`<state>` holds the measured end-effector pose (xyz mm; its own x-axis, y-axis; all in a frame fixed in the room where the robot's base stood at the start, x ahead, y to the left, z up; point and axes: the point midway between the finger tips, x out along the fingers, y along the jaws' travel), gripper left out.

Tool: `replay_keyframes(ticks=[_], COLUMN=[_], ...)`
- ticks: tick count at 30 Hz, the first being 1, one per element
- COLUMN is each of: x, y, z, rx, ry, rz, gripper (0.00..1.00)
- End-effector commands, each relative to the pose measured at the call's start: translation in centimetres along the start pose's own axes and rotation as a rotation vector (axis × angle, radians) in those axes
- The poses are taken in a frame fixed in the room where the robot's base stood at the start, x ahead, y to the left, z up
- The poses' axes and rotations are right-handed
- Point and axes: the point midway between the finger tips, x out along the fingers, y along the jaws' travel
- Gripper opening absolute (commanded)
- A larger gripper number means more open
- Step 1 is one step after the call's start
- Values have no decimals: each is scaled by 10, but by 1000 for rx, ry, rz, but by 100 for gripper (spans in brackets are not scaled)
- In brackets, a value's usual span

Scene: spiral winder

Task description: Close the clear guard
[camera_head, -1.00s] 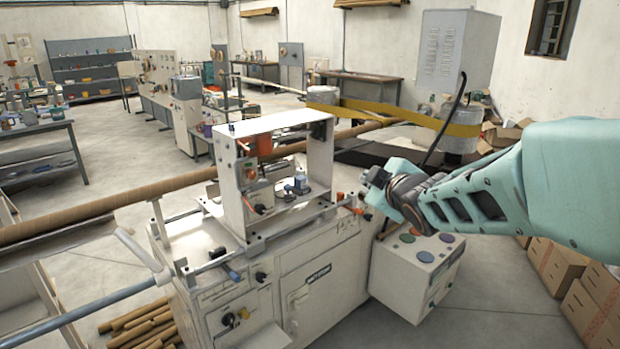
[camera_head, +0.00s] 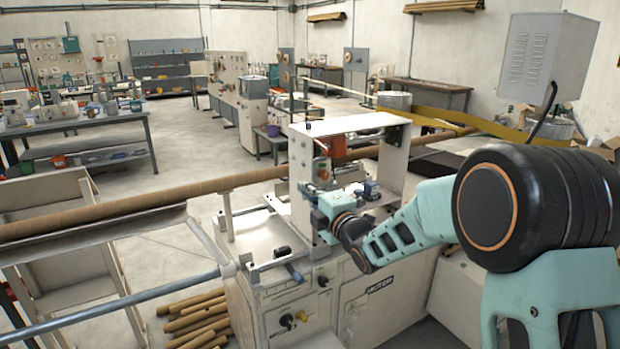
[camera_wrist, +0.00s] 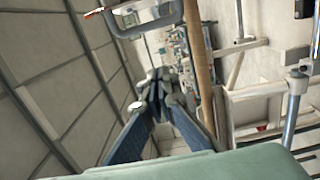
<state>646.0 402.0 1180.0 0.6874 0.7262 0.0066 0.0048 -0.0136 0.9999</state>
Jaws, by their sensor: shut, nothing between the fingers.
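The spiral winder's white upright frame (camera_head: 395,165) stands on its cream cabinet (camera_head: 365,300) in the head view. I cannot make out the clear guard's transparent pane in either view, so its position cannot be told. My gripper (camera_head: 320,204) is in front of the frame's opening and covers part of the fittings there. In the wrist view my gripper (camera_wrist: 160,80) has its fingers together with nothing between them. A grey bar with a rounded bend (camera_wrist: 145,25) crosses near the top of that view; whether it belongs to the guard is unclear.
A long brown tube (camera_head: 140,207) runs through the winder and also shows in the wrist view (camera_wrist: 198,60). A pale lever (camera_head: 207,246) and a steel rod (camera_head: 120,305) are at the left. Cardboard tubes (camera_head: 200,320) lie on the floor.

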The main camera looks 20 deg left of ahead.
Motion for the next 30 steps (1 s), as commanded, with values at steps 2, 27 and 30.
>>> replay_keyframes(ticks=[2, 27, 30], x=[15, 48, 48], y=[2, 0, 0], z=[-1, 38, 38], rx=[2, 1, 1], ry=[2, 0, 0], rz=[0, -1, -1], gripper=[0, 0, 0])
